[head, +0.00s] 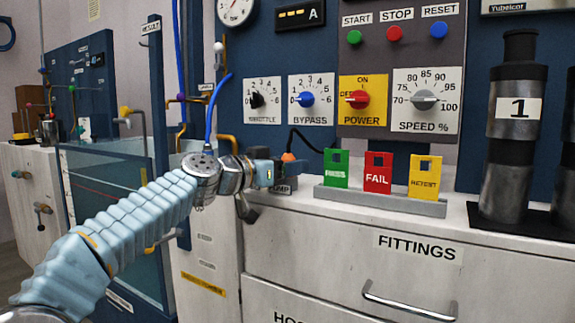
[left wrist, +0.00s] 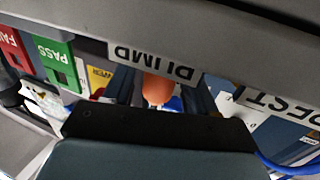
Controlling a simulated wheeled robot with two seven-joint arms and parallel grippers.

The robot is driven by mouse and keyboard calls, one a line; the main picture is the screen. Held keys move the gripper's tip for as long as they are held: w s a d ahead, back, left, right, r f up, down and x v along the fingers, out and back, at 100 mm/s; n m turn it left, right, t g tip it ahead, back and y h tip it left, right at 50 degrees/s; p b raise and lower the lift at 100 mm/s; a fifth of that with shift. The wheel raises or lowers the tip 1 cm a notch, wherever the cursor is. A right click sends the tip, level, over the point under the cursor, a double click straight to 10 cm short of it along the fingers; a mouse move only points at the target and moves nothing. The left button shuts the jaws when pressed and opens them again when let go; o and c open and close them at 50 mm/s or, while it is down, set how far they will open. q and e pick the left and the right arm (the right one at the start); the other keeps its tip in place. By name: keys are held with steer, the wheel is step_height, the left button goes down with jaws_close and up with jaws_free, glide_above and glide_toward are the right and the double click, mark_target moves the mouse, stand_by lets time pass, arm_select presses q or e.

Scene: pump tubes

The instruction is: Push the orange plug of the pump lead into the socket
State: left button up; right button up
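The orange plug (head: 288,156) stands at the left end of the bench top, with a black lead rising from it and curving right. In the left wrist view the orange plug (left wrist: 157,88) shows between my two dark fingers, with a gap on each side. My left gripper (head: 272,170) is open around the plug, low over the bench. A white label reading PUMP (left wrist: 152,65) is beside the plug; in the head view it (head: 283,188) is partly covered by my gripper. The socket cannot be made out. My right gripper is not in view.
Green PASS (head: 336,180), red FAIL (head: 377,182) and yellow RETEST (head: 425,184) tags stand in a grey rack just right of my gripper. A dial panel (head: 360,100) rises behind. Black cylinders (head: 512,150) stand at the right. A clear-walled tank (head: 110,220) is at the left.

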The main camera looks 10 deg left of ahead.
arm_select(q)
steer(key=shift+o, duration=0.7)
steer(key=shift+r, duration=0.1)
steer(key=b+v, duration=0.4)
steer(key=v, duration=0.9)
steer(key=shift+s+a, duration=0.25)
steer(key=shift+s, duration=0.05)
